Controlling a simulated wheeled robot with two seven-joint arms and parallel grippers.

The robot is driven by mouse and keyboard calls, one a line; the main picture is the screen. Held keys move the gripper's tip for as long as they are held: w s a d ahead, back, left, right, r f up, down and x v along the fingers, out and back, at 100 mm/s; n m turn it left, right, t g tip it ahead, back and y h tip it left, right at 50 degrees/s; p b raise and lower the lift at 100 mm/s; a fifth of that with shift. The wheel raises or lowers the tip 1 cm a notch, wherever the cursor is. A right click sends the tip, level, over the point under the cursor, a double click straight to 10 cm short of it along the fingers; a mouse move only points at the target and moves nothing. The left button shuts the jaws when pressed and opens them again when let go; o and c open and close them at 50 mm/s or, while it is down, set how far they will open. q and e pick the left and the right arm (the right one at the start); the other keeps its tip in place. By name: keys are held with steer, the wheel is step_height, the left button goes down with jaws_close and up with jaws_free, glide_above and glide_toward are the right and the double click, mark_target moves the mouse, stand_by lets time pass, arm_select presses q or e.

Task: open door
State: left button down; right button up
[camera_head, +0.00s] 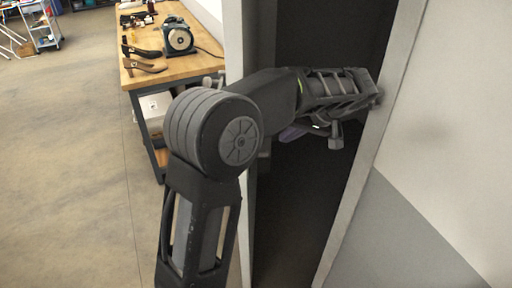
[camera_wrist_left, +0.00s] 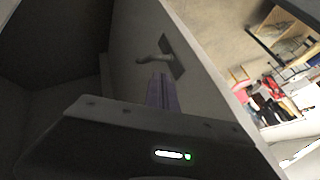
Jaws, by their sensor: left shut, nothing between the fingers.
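The door (camera_head: 236,50) stands partly open in the head view, seen nearly edge-on, with a dark gap to its right. A lever handle (camera_head: 214,80) sticks out on its left side, partly hidden by my arm. My left arm reaches across into the gap. My left gripper (camera_head: 287,134) is shut and empty there, its purple fingers mostly hidden under the arm and pointing left. In the left wrist view the shut fingers (camera_wrist_left: 161,78) point at the door's inner face (camera_wrist_left: 205,95), just below the inner handle (camera_wrist_left: 156,57). Whether they touch the door, I cannot tell.
The right door jamb (camera_head: 375,150) and a pale wall (camera_head: 455,110) stand close to my left wrist. The floor (camera_head: 70,150) at left is clear.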

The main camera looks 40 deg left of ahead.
arm_select(q)
steer(key=shift+f, duration=0.15)
steer(key=s+a+f+b, duration=0.2)
steer(key=a+f, duration=0.5)
steer(key=a, duration=0.2)
steer(key=shift+f, duration=0.35)
steer(key=shift+s+a, duration=0.1)
steer(key=shift+s, duration=0.05)
